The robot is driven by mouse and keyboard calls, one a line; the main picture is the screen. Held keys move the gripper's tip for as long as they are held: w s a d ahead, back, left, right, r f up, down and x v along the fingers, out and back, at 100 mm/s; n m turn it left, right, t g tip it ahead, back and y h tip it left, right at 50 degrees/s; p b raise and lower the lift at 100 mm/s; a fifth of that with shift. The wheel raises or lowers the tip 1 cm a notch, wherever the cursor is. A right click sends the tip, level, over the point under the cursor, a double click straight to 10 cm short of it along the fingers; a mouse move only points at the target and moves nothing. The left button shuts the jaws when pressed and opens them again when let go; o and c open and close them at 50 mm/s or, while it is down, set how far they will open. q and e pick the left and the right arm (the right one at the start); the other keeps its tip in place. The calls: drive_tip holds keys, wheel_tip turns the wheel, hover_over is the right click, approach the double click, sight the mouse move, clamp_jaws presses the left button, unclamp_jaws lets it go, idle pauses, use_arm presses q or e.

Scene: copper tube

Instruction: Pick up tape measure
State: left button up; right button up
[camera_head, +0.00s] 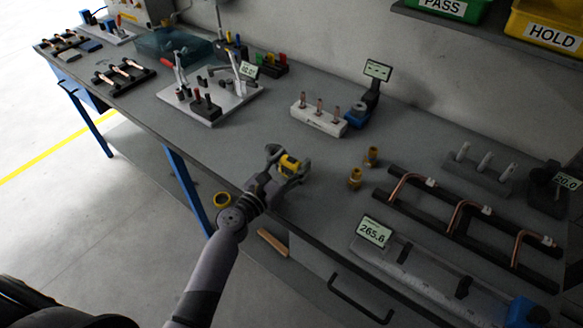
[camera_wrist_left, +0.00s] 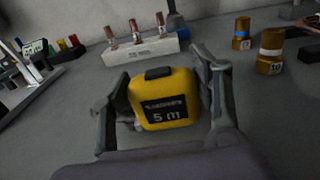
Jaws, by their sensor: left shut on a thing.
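The yellow tape measure (camera_head: 289,163) is between the fingers of my left gripper (camera_head: 287,168), near the front edge of the workbench in the head view. In the left wrist view the tape measure (camera_wrist_left: 162,99) is upright, with a black label reading 5 m and a dark top button. My left gripper (camera_wrist_left: 165,100) is shut on it, one finger on each side. Whether the tape measure touches the bench is hard to tell. My right gripper does not show.
Two brass pieces (camera_head: 355,178) stand to the right of the gripper. A white block with copper pieces (camera_head: 318,121) is behind it. A rack with bent copper tubes (camera_head: 455,225) lies at the right, and a display reading 265.8 (camera_head: 374,232) is in front.

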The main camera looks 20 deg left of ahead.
use_arm(q)
drive_tip(key=shift+r, duration=0.1)
drive_tip(key=c, duration=0.7)
